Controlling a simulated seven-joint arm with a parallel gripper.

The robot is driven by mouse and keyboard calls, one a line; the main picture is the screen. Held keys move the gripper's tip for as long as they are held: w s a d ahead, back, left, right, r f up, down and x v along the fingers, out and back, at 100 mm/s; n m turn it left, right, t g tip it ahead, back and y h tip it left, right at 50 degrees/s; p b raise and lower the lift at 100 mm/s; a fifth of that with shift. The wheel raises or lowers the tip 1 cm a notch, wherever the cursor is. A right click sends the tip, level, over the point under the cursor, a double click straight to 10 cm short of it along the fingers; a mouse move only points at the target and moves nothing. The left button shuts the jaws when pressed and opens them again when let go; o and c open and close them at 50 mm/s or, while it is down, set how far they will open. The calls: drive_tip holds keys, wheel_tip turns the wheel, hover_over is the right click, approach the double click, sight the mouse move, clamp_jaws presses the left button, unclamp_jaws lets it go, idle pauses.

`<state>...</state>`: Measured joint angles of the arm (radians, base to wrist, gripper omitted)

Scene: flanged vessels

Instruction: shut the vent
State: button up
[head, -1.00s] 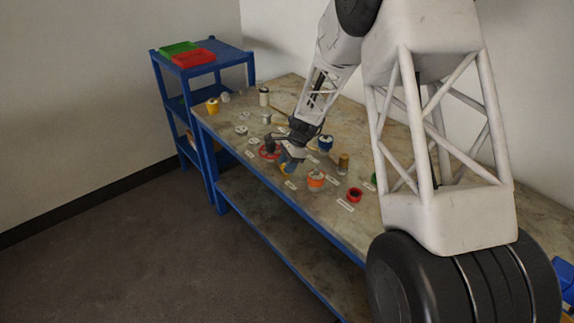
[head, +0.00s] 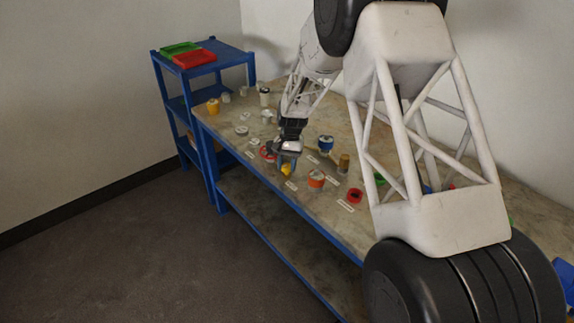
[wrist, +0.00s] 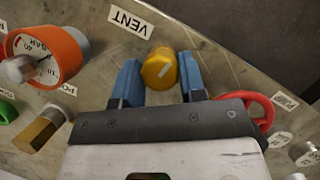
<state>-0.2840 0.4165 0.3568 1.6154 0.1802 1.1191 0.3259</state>
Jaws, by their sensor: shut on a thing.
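The vent is a yellow knob (wrist: 159,69) with a pale line on its top. It stands by the VENT label (wrist: 131,21) in the wrist view. My gripper (wrist: 160,82) has its two blue fingers on either side of the knob and is shut on it. In the head view the yellow knob (head: 286,170) shows just below my gripper (head: 287,160), near the bench's front edge. The knob's base and the finger contact are partly hidden.
An orange gauge (wrist: 45,55) and a brass hex fitting (wrist: 40,130) stand left of my gripper in the wrist view. A red handwheel (wrist: 262,108) is close on the right, by the PUMP label (wrist: 285,101). A blue-topped fitting (head: 325,143) stands behind in the head view.

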drive_tip(key=shift+n+h, duration=0.3)
drive_tip(key=shift+n, duration=0.6)
drive_tip(key=o, duration=0.9)
drive_tip(key=v, duration=0.7)
drive_tip(key=shift+w+r, duration=0.2)
drive_tip(key=shift+r, duration=0.15)
